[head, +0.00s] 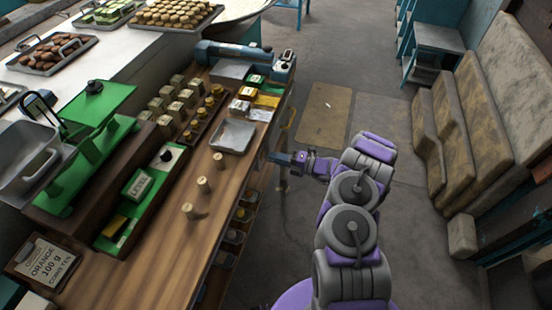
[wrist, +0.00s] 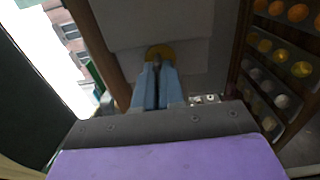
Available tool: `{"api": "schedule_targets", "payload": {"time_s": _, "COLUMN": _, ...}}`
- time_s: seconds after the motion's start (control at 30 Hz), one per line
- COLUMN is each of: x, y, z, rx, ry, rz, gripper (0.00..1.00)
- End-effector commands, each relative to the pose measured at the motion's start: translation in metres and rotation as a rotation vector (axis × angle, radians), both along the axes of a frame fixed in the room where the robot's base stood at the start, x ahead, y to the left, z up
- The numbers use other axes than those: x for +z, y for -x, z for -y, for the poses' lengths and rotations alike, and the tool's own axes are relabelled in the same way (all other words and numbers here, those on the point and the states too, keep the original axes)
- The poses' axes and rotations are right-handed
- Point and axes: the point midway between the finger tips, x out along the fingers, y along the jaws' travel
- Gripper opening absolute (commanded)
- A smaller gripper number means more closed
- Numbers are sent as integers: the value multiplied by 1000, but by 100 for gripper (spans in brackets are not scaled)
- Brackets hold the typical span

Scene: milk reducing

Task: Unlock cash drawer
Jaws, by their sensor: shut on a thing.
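My gripper (head: 273,156) is at the side edge of the wooden counter (head: 175,262), with its blue fingers pointing at the counter's side. In the wrist view the fingers (wrist: 156,72) are close together on a small round brass-coloured piece (wrist: 159,52), which looks like a key head or lock knob. A plain grey panel (wrist: 150,22) lies directly behind that piece and could be the cash drawer's front; I cannot tell for sure. The fingers cover the lower part of the brass piece. Whether it is turned cannot be told.
On the counter are a grey tray (head: 233,136), several wooden pegs (head: 203,185), a green scale (head: 100,110) and a blue machine (head: 235,53). Racks of round items (wrist: 285,60) stand right of my fingers. The floor (head: 380,60) is clear; cushioned seats (head: 460,120) line the right.

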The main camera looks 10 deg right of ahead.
Motion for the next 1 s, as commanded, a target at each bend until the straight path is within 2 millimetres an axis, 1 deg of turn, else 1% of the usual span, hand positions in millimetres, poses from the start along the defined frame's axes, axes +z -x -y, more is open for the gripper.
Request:
{"api": "schedule_targets", "payload": {"time_s": 0.03, "x": -3, "y": -1, "z": 5, "rx": -11, "ry": 0, "rz": -13, "gripper": 0}}
{"api": "schedule_targets", "payload": {"time_s": 0.57, "x": -4, "y": -1, "z": 4, "rx": -12, "ry": -11, "rz": -35, "gripper": 0}}
{"api": "schedule_targets", "payload": {"time_s": 0.6, "x": -4, "y": -1, "z": 4, "rx": -12, "ry": -11, "rz": -35, "gripper": 10}}
{"api": "schedule_targets", "payload": {"time_s": 0.83, "x": -2, "y": 0, "z": 1, "rx": -7, "ry": -11, "rz": -31, "gripper": 32}}
{"api": "schedule_targets", "payload": {"time_s": 0.87, "x": -2, "y": 0, "z": 0, "rx": -6, "ry": -11, "rz": -31, "gripper": 34}}
{"api": "schedule_targets", "payload": {"time_s": 1.0, "x": -1, "y": 1, "z": -1, "rx": -4, "ry": -10, "rz": -30, "gripper": 34}}
